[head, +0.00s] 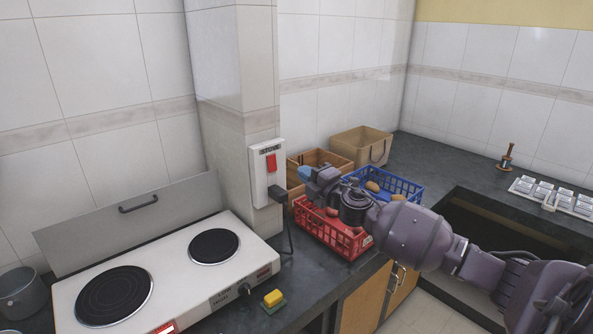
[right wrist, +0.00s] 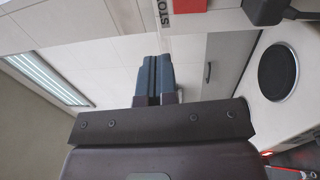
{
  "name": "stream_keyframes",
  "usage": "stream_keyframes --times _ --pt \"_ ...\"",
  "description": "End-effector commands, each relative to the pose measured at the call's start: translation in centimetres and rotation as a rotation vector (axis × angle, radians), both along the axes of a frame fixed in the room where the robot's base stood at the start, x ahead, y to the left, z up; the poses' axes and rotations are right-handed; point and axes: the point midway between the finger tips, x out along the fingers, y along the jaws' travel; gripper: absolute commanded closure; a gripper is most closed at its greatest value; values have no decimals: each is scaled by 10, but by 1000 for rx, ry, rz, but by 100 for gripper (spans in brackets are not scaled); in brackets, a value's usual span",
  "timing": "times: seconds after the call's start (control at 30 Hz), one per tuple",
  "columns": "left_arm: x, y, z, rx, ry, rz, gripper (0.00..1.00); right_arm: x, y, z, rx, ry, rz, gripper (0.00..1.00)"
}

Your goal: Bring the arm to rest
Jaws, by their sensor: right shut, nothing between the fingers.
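My right arm reaches in from the right in the head view. Its gripper (head: 319,174) is over the baskets beside the wall switch, with blue fingertips pointing left. In the right wrist view the gripper's two blue fingers (right wrist: 154,80) lie side by side, shut with nothing between them. My left gripper is in neither view. Part of the red basket is hidden behind my right wrist.
A red basket (head: 318,232), blue basket (head: 411,187), wooden crate (head: 301,161) and tan bin (head: 361,145) crowd the counter. A switch box (head: 258,185) juts from the pillar near the gripper. A white hob (head: 175,282) stands left; a sink (head: 478,217) lies right.

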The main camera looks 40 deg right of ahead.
Motion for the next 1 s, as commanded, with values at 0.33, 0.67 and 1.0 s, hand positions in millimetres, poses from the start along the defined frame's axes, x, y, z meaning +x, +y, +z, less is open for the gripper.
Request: stream_keyframes --times 0.33,0.67,1.0 --pt "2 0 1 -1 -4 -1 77 -12 -1 2 0 0 0 100" --pt "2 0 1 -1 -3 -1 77 -12 -1 2 0 0 0 100" --pt "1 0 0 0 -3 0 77 -12 -1 3 57 12 -13 100"
